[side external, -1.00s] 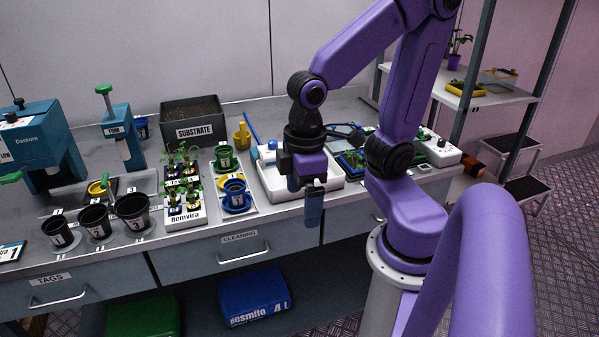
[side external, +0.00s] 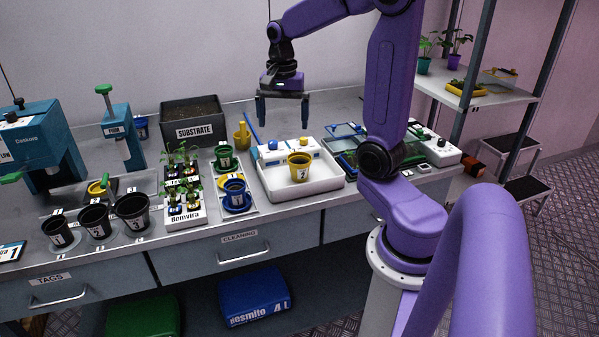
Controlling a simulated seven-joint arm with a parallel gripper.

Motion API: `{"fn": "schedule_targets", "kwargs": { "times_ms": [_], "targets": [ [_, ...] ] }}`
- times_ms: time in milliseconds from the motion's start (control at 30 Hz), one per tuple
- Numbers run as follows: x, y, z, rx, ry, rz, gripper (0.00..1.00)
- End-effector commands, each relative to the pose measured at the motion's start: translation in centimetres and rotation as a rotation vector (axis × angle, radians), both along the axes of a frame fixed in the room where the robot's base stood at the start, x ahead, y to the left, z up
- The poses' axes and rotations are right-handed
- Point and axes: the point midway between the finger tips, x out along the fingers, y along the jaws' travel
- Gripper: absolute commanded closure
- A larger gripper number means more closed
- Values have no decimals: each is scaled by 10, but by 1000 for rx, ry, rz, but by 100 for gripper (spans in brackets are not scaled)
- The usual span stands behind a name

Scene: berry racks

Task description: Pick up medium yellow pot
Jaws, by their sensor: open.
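A yellow pot (side external: 299,170) with a white number label stands upright in the white tray (side external: 325,186), near the front of the white device with blue and yellow knobs. Dark contents show at its top. My gripper (side external: 283,124) hangs fingers-down, in the picture above and slightly left of the pot. Its two blue fingers are spread wide with nothing between them. It is clear of the pot and appears farther back, near the wall; the exact depth is hard to tell.
A rack (side external: 249,205) with green and blue pots stands left of the tray, beside seedling trays (side external: 184,219). A yellow scoop (side external: 242,135) and a substrate box (side external: 224,129) are behind. Blue-lidded trays (side external: 345,130) lie to the right. Bare counter shows behind the white tray.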

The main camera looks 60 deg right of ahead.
Motion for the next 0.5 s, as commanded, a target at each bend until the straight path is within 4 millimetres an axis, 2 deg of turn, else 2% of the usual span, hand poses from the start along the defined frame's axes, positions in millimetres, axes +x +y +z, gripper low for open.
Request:
{"fn": "schedule_targets", "kwargs": {
  "times_ms": [33,200,333,500],
  "targets": [
    [0,-16,2,0,0,-99,0],
    [-7,-55,6,1,3,-352,0],
    [-11,-70,8,2,5,-454,0],
    [-13,-75,-1,3,7,-490,0]
  ]
}}
